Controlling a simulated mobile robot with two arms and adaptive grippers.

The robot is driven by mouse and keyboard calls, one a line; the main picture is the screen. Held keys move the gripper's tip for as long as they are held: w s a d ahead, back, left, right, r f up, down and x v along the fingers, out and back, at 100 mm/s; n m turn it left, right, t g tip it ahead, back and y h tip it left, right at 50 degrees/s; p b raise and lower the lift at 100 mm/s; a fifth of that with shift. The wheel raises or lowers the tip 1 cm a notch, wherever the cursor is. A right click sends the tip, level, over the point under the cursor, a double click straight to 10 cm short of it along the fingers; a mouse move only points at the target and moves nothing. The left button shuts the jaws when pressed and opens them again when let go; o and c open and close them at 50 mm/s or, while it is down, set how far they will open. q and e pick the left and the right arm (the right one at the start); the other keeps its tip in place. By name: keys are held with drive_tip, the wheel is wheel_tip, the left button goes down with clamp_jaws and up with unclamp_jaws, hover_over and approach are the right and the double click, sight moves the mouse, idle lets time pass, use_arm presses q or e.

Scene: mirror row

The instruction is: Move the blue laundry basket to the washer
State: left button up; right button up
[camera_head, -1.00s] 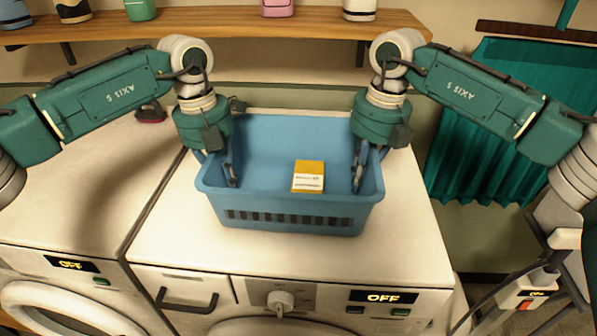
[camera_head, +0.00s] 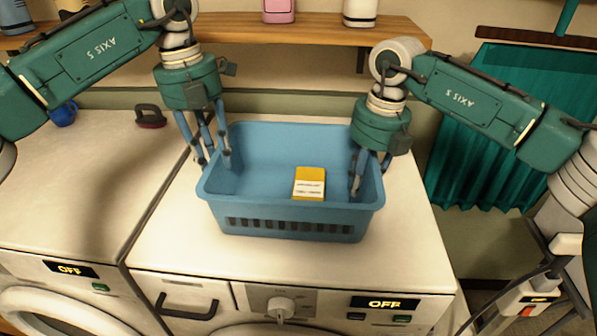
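The blue laundry basket (camera_head: 285,228) stands upright on the white top of the right-hand machine (camera_head: 175,238), near its middle. A yellow and white box (camera_head: 309,184) lies inside it. My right gripper (camera_head: 371,178) straddles the basket's right wall, with fingers inside and outside. Its fingers look spread, with a gap between the inner finger and the wall. Part of the right rim is hidden behind it. The machine's door is mostly below the picture.
A second white machine (camera_head: 75,190) stands at the left, with a dark red-based object (camera_head: 151,116) and a blue cup (camera_head: 63,113) on top. A wooden shelf (camera_head: 300,30) with bottles runs above. A teal cloth (camera_head: 500,165) hangs at the right.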

drive_tip(key=shift+r, duration=0.35)
use_arm(q)
wheel_tip(320, 180, up, 3)
drive_tip(key=shift+a, duration=0.15)
use_arm(e)
drive_tip(key=r, duration=0.7)
drive_tip(key=d+r, duration=0.1)
drive_tip(key=r, duration=0.3)
drive_tip(key=shift+d+r, duration=0.1)
